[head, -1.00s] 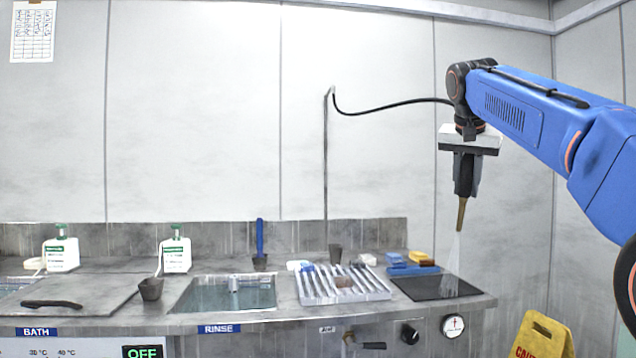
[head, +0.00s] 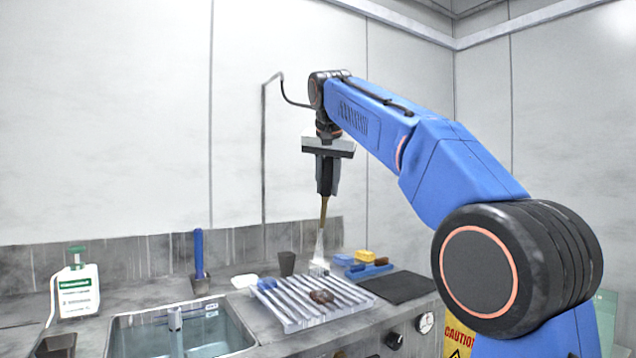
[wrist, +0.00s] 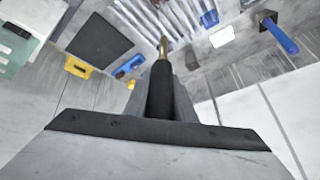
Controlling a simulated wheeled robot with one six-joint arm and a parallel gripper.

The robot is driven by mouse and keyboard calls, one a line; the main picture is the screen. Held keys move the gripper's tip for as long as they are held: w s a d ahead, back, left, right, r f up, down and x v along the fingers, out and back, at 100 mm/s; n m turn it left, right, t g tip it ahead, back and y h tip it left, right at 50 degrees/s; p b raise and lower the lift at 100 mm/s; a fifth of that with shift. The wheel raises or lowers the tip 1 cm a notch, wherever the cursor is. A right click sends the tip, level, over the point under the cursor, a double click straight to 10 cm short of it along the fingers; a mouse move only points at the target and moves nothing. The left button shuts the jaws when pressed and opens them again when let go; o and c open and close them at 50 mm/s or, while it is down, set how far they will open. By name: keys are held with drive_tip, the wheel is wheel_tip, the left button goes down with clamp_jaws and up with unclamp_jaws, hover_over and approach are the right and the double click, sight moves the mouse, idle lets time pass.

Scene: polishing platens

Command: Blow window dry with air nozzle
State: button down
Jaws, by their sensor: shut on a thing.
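My gripper (head: 326,188) points down and is shut on the air nozzle (head: 324,212), a dark body with a thin brass tip. It hangs above the back edge of the ribbed metal rack (head: 290,311). A pale jet fans down from the tip toward the rack's back edge and a small pale piece there. In the wrist view the nozzle (wrist: 160,88) points away, its tip near the rack's slats. I cannot clearly make out the window. A brownish lump (head: 321,296) lies on the rack.
A black pad (head: 398,287) lies right of the rack, with blue (head: 366,271) and yellow (head: 365,256) blocks behind. A water basin (head: 185,335) is at left. A dark cup (head: 287,263) and blue-handled tool (head: 199,255) stand behind. A hose runs from a wall pipe (head: 264,150).

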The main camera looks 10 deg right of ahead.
sight(328, 196)
wheel_tip(328, 196, down, 8)
idle(0.6)
idle(1.3)
drive_tip(key=shift+r, duration=2.4)
